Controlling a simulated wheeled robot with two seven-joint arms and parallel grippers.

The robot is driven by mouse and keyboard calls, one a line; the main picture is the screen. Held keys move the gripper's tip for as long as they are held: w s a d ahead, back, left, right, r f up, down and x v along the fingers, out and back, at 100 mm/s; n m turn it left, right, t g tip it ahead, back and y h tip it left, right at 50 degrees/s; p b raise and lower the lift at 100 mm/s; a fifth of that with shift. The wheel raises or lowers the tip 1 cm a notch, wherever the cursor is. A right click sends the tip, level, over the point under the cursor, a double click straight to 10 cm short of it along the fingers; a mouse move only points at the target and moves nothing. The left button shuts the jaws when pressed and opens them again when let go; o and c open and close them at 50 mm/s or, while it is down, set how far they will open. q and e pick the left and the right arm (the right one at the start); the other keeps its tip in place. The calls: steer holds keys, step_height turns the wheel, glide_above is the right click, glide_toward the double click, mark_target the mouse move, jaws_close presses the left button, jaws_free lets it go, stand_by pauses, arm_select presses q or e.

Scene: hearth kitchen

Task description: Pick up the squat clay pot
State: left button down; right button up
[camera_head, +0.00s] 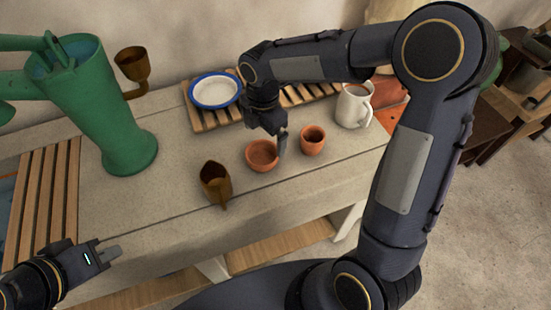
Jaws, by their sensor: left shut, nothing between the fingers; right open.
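The squat clay pot (260,157) is a low, wide orange pot standing upright on the pale table. My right gripper (281,143) points down at the pot's right rim and is open. Its visible fingertip overlaps the rim; whether it touches the pot, and where the other finger is, I cannot tell. A taller, narrower clay pot (313,141) stands just right of that fingertip. My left gripper (114,253) is shut and empty at the lower left, by the table's front edge, far from the pots.
A brown pointed vessel (215,183) stands left of the squat pot. Behind are a blue-rimmed white bowl (215,92) on a slatted wooden rack (203,121) and a white mug (354,106). A green watering can (105,110) stands left. Table (155,205) around the left front is clear.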

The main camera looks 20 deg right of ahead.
mark_target(262, 160)
steer(key=shift+w+a+f+n, duration=0.15)
steer(key=shift+f+n, duration=0.1)
steer(key=shift+f, duration=0.2)
steer(key=shift+w+a+f+n, duration=0.1)
steer(key=shift+f+n, duration=0.15)
steer(key=shift+f, duration=0.2)
step_height(262, 160, down, 7)
steer(key=shift+s+a+f, duration=0.1)
steer(key=shift+s+a, duration=0.05)
steer(key=c, duration=1)
